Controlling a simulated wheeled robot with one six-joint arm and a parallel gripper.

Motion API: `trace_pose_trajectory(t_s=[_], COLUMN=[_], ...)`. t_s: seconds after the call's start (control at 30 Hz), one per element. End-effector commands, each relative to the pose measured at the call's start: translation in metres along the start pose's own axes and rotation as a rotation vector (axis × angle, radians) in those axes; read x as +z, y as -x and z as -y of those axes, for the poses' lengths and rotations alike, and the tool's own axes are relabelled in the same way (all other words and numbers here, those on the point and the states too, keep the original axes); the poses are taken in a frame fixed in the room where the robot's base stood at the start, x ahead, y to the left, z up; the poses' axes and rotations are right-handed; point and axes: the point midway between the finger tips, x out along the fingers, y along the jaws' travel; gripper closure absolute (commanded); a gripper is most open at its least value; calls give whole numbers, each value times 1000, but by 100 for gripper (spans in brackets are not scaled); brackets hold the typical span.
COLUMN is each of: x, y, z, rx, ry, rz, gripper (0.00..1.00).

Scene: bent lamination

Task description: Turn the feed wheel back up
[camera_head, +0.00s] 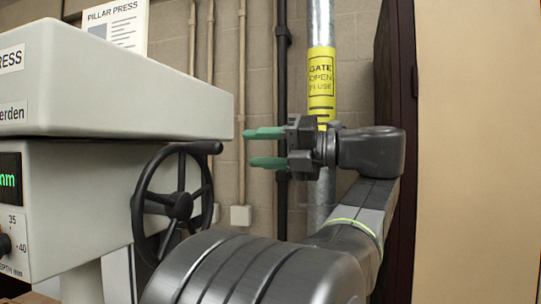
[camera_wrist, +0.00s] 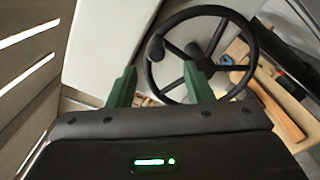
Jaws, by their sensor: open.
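The feed wheel (camera_head: 154,207) is a black spoked handwheel on the right side of the pale grey press (camera_head: 75,180) in the head view. A dark handle knob (camera_head: 205,147) sticks out at its upper right. My gripper (camera_head: 266,147) is open, with two green fingers pointing left, up and to the right of the wheel, apart from it and empty. In the wrist view the wheel (camera_wrist: 166,89) lies beyond the green fingertips (camera_wrist: 160,75), with a dark knob (camera_wrist: 156,46) at its left rim. My forearm hides the wheel's lower part in the head view.
A grey pipe with a yellow "GATE OPEN IN USE" label (camera_head: 322,85) stands behind my gripper. A dark cabinet edge (camera_head: 396,60) is at the right. In the wrist view, wooden items (camera_wrist: 280,110) lie in a tray beyond the wheel. Space between gripper and wheel looks clear.

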Motion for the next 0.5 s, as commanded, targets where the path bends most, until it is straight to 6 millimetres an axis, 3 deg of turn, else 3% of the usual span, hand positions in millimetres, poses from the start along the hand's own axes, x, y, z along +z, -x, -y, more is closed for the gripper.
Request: trace_pose_trajectory(t_s=[0.2,0.5], x=[0,0], y=[17,19], z=[1,0], rx=[0,0], ry=[0,0], rz=[0,0], gripper=[53,53])
